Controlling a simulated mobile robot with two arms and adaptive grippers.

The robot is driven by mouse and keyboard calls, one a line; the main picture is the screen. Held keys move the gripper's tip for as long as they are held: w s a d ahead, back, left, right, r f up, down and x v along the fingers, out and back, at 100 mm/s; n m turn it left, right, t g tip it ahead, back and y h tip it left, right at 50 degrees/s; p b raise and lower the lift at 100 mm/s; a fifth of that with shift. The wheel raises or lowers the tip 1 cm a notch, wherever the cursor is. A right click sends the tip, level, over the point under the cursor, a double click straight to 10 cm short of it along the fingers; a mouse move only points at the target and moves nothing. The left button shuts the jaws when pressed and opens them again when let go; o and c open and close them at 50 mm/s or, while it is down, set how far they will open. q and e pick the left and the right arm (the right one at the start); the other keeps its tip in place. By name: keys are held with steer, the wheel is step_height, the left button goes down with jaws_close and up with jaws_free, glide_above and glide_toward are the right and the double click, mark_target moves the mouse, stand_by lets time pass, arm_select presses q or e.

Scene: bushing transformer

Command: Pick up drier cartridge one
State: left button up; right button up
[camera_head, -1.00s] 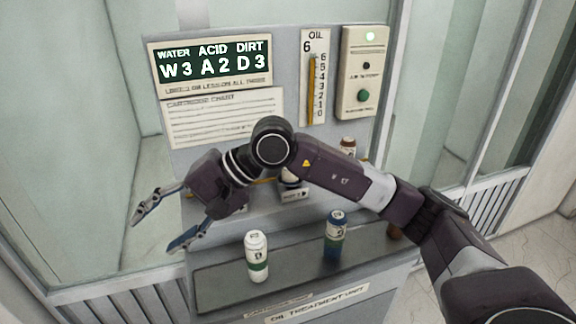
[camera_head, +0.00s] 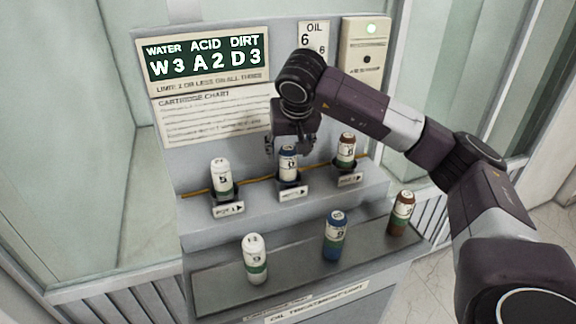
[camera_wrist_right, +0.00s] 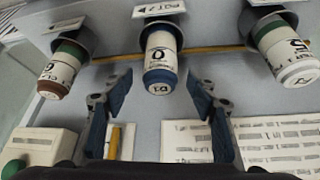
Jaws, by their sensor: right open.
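Which cartridge is drier cartridge one I cannot tell from the labels. A blue-and-white cartridge (camera_head: 288,163) stands in the middle holder of the upper step; it also shows in the wrist view (camera_wrist_right: 160,57). A white one with a green band (camera_head: 221,178) is in the left holder, and a brown-topped one (camera_head: 346,150) in the right holder. My right gripper (camera_head: 287,148) is at the top of the middle cartridge. In the wrist view its open fingers (camera_wrist_right: 159,80) lie on either side of that cartridge, apart from it. My left gripper is out of view.
On the lower shelf (camera_head: 297,279) stand a white-green cartridge (camera_head: 256,259), a blue-white one (camera_head: 334,236) and a brown one (camera_head: 401,213). Behind are a display (camera_head: 208,58), a cartridge chart (camera_head: 215,115), an oil gauge (camera_head: 313,36) and a button panel (camera_head: 366,55). Glass walls flank the unit.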

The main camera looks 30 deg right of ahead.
steer(key=shift+x, duration=1.1)
jaws_close()
